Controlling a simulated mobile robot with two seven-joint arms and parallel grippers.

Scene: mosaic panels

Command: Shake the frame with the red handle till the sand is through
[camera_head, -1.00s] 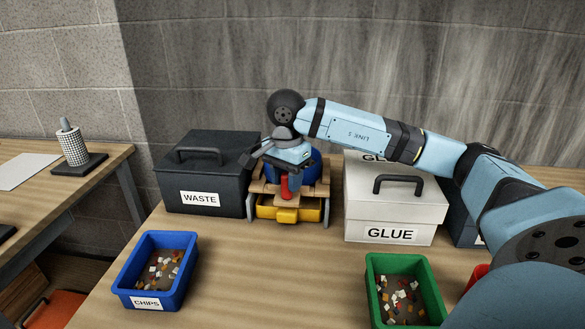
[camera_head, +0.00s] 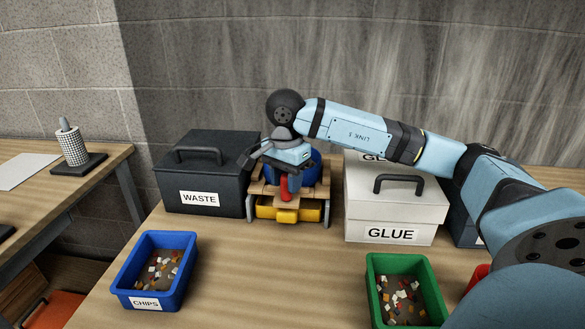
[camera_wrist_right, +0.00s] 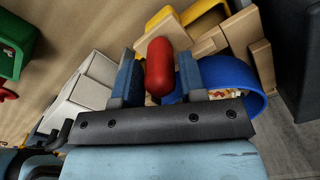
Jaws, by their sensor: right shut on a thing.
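The red handle (camera_head: 285,188) stands out at the front of a small wooden stand (camera_head: 262,190) between the waste box and the glue box. My right gripper (camera_head: 292,178) is shut on the red handle. In the right wrist view the handle (camera_wrist_right: 160,66) sits between the two fingers (camera_wrist_right: 160,80). A blue round sieve frame (camera_head: 311,168) rests on the stand behind the gripper and is partly hidden by it. The wrist view shows its blue rim (camera_wrist_right: 235,75) and a few light chips inside; any sand cannot be made out. A yellow tray (camera_head: 288,213) sits below. My left gripper is not in view.
A black box marked WASTE (camera_head: 208,178) stands close on the left, a white box marked GLUE (camera_head: 392,210) close on the right. A blue CHIPS bin (camera_head: 130,270) and a green bin (camera_head: 374,290) stand in front. The table between them is clear.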

